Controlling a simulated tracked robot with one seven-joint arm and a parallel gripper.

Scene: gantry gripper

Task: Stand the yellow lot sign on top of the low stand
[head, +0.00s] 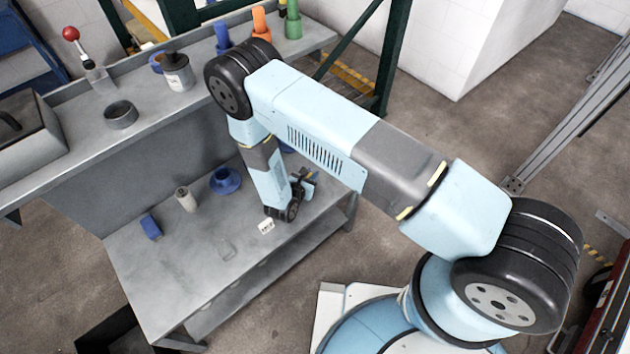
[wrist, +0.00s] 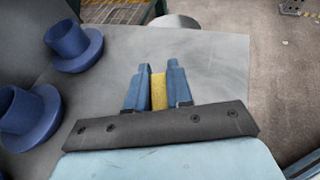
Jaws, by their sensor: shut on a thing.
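My gripper (wrist: 158,70) is shut on the yellow lot sign (wrist: 159,93), which shows as a narrow yellow strip between the two blue fingers in the wrist view. In the head view my gripper (head: 308,184) is low over the right end of the lower bench shelf, and the sign cannot be made out there. A flat, round grey disc (wrist: 176,20) lies beyond the fingertips in the wrist view, at the far edge of the bench surface. It may be the low stand, but I cannot tell for sure. The sign is apart from it in the picture.
Two blue flanged pieces (wrist: 75,42) stand left of my gripper in the wrist view. On the lower shelf (head: 170,275) are a blue block (head: 151,227), a pale cylinder (head: 187,199) and a small white marked piece (head: 266,226). Bare surface lies right of my fingers.

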